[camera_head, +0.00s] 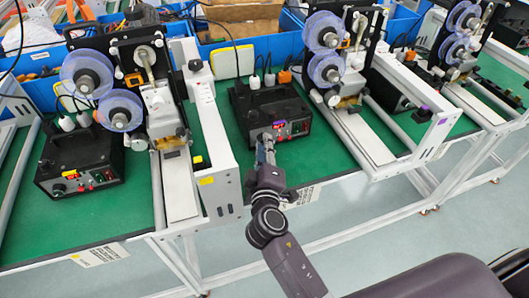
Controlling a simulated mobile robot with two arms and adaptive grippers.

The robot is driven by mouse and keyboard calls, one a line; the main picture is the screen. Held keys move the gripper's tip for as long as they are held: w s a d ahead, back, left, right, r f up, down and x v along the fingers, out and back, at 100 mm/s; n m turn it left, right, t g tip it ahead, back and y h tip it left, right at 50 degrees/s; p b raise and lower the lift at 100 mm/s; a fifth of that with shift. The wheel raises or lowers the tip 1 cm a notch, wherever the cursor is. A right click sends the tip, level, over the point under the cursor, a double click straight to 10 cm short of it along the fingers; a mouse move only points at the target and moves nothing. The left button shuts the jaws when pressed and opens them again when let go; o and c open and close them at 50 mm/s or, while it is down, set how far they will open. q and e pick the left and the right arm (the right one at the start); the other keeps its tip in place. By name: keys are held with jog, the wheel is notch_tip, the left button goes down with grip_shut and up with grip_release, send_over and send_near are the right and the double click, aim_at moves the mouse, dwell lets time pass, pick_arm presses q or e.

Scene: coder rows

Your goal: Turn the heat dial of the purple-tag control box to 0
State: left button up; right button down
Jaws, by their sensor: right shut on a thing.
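The purple-tag control box (262,104) is a black box on the green bench top, left of the middle machine. Its small purple tag (279,123) shows on the front panel, beside a red lit display and small red and green parts. My right gripper (265,143) reaches the left part of that front panel from the front. It is shut on the heat dial, which its fingers hide. The dial's setting cannot be read. My left gripper is not in view.
A second black control box (82,165) stands at the left. Printing machines with clear blue reels (326,71) stand on both sides of the purple-tag box. Blue bins (255,53) line the back. White rails (215,130) flank the box; the bench front is clear.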

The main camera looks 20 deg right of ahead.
jog(key=shift+f+n+b, duration=0.1)
jog(key=shift+n+b, duration=0.6)
jog(key=shift+b, duration=0.05)
jog(key=c, duration=1.7)
grip_release()
jog(key=shift+a, duration=0.1)
jog(key=shift+r, duration=0.25)
notch_tip(320, 180, up, 10)
jog(key=shift+f, duration=0.15)
